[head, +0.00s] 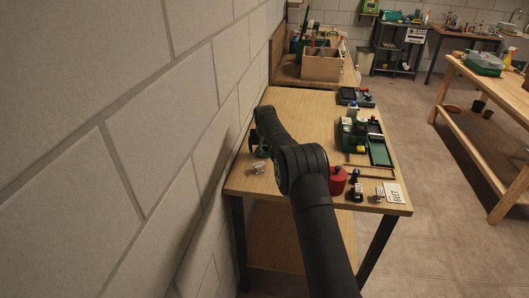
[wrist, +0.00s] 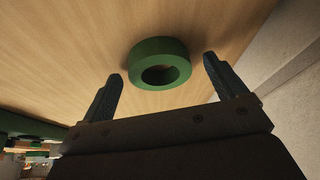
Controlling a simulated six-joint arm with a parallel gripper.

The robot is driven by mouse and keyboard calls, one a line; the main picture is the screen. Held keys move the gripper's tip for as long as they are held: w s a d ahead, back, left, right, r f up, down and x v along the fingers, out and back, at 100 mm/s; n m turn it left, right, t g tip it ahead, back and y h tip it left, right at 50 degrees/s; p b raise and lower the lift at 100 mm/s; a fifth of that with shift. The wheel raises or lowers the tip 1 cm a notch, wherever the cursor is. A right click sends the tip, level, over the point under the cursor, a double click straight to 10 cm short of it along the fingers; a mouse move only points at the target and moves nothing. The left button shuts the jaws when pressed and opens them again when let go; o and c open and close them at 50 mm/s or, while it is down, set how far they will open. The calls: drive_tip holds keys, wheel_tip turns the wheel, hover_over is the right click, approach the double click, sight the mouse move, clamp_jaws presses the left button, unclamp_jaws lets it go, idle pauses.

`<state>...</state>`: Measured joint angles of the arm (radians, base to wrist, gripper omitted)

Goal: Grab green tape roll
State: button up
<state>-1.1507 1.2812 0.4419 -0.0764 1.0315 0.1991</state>
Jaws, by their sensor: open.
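The green tape roll (wrist: 148,50) lies flat on the wooden table in the wrist view, with its round hole facing up. My gripper (wrist: 163,68) is open and empty. Its two dark fingers point toward the roll, one on each side in the picture, with gaps between them and the roll. The roll looks a little beyond the fingertips.
The block wall (head: 150,120) runs close along the table's left edge. A red container (head: 338,181) and a white label card (head: 393,193) stand near the front right. The table's back middle is clear.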

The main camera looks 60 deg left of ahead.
drive_tip(key=c, duration=1.1)
